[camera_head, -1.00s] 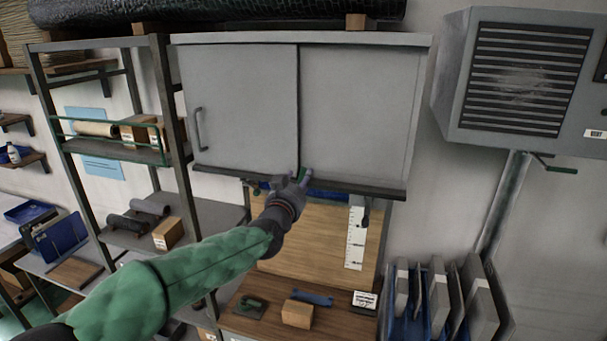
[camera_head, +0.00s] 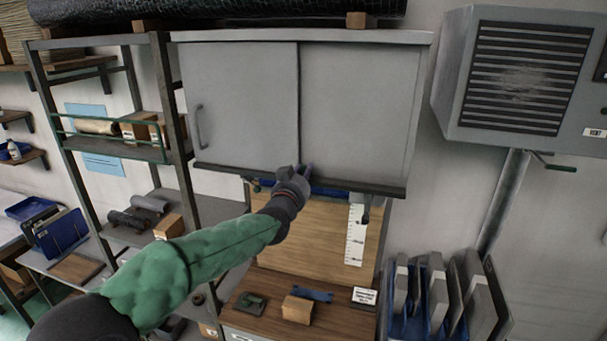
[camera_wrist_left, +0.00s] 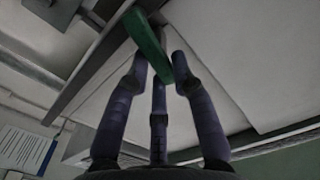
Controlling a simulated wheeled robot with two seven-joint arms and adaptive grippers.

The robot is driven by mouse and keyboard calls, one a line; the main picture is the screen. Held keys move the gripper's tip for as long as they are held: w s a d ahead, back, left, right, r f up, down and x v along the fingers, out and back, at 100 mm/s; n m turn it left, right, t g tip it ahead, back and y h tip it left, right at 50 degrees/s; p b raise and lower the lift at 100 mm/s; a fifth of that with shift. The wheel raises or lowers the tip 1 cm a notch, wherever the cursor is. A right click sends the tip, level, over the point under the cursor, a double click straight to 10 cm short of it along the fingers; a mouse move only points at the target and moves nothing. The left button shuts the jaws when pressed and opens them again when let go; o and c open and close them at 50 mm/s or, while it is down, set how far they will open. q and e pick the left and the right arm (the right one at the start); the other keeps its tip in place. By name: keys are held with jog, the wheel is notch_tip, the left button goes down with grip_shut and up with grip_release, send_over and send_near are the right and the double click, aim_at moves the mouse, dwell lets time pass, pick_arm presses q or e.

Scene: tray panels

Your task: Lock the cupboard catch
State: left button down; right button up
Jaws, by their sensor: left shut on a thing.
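The grey cupboard (camera_head: 355,105) hangs on the wall with two sliding doors. The left door (camera_head: 240,100) has a bar handle (camera_head: 199,127); both doors look closed and meet near the middle. My left gripper (camera_head: 298,172) is at the dark lower edge of the cupboard, below where the doors meet. In the left wrist view, its three fingers (camera_wrist_left: 160,75) are shut on a green bar, the catch (camera_wrist_left: 148,42). In the head view my fingers mostly hide the catch, so its exact angle cannot be told there. My right gripper is not in view.
A shelf rack (camera_head: 170,110) stands close left of the cupboard. A grey vented heater (camera_head: 520,75) hangs at the right. Below are a wooden bench (camera_head: 265,320) with small items and a blue rack of panels (camera_head: 405,320). The space before the doors is clear.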

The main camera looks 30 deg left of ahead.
pick_arm(q)
jog(key=shift+s+a+n+b, duration=0.1)
jog(key=shift+a+n+b, duration=0.35)
jog(key=shift+n+b, duration=0.8)
jog(key=shift+a+r+n+b, duration=0.15)
jog(key=shift+a+n+b, duration=0.05)
jog(key=shift+n+b, duration=0.3)
jog(key=c, duration=1)
grip_release()
jog(key=shift+c, duration=0.2)
jog(key=shift+s, duration=0.2)
jog(key=v, duration=1.1)
jog(key=shift+s+d, duration=0.2)
jog(key=shift+s, duration=0.15)
